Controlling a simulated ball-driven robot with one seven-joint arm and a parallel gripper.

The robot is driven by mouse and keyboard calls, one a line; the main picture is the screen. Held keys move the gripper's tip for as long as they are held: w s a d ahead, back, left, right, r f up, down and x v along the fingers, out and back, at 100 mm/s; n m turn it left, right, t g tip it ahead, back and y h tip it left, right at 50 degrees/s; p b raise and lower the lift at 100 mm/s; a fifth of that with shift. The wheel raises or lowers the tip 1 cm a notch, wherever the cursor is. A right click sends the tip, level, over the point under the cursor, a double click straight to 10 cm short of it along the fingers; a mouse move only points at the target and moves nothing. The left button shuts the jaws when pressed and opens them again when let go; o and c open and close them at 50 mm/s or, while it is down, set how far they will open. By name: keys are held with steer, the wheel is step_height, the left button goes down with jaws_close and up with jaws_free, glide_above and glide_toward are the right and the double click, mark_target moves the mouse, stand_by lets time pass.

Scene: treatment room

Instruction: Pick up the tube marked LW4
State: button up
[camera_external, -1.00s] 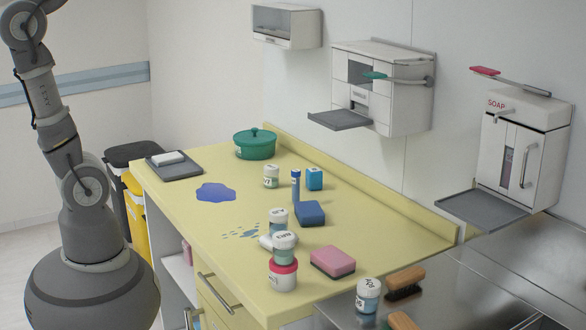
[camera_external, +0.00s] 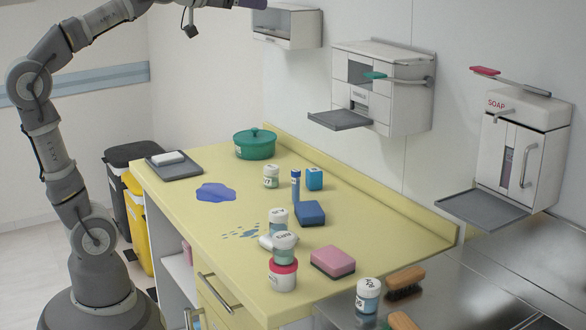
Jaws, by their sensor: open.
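A slim blue tube (camera_external: 295,188) stands upright on the yellow counter, just behind a blue sponge. It has a pale label band that is too small to read, so I cannot confirm LW4. A pale object (camera_external: 265,242), perhaps lying on its side, is partly hidden behind the stacked jars.
A blue sponge (camera_external: 310,213), a blue box (camera_external: 314,179) and a white jar (camera_external: 271,176) crowd the tube. Stacked jars (camera_external: 283,272) and a pink sponge (camera_external: 333,261) stand in front. A green pot (camera_external: 255,145) is behind. Wall dispensers (camera_external: 382,90) overhang the right.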

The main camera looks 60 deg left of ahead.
steer(key=shift+c, duration=1)
